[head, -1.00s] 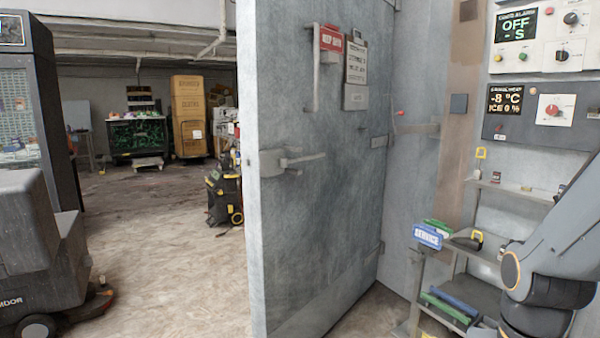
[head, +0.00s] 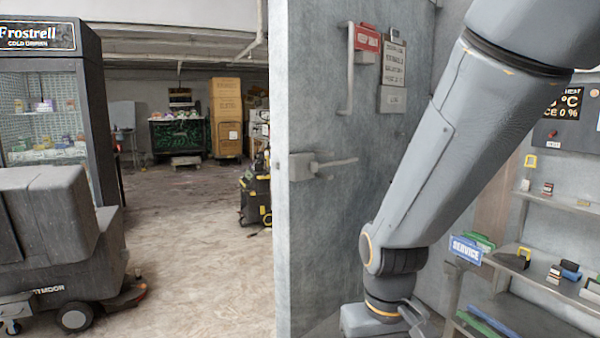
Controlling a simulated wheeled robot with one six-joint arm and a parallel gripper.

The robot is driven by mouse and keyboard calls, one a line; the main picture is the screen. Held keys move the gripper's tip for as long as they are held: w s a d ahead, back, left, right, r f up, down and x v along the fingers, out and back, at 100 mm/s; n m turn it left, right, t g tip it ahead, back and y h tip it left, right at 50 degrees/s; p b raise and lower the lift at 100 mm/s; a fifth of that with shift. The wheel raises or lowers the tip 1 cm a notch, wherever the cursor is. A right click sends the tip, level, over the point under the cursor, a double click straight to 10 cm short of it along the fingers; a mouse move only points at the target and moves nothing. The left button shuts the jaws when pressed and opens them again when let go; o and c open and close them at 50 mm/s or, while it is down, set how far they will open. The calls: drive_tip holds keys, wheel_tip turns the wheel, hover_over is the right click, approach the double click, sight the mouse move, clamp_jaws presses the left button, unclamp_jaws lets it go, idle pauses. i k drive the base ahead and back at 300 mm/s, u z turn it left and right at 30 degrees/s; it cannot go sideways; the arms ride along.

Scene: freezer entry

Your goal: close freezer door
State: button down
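The freezer door (head: 305,240) is a grey metal slab standing open, its free edge towards me. It carries a lever latch (head: 322,166) near that edge and a tall vertical pull handle (head: 350,75) higher up. A red sign (head: 367,38) and a clipboard (head: 393,62) are on its face. My arm crosses in front of the door's right part and hides its hinge side. My gripper (head: 385,320) hangs low at the bottom of the head view, in front of the door's lower face. Its fingers are cut off or too unclear to judge, and I cannot tell whether it touches the door.
Metal shelves (head: 540,275) with a blue SERVICE sign (head: 466,250) stand close on the right. A dark floor machine (head: 60,240) and a drinks cooler (head: 45,110) stand on the left. The floor (head: 195,230) between them and the door is open. A black-yellow cart (head: 255,195) stands behind the door.

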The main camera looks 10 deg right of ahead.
sight(328, 103)
drive_tip(key=u, duration=0.15)
drive_tip(key=i, duration=0.6)
drive_tip(key=z, duration=0.7)
drive_tip(key=i, duration=0.5)
drive_tip(key=z, duration=0.55)
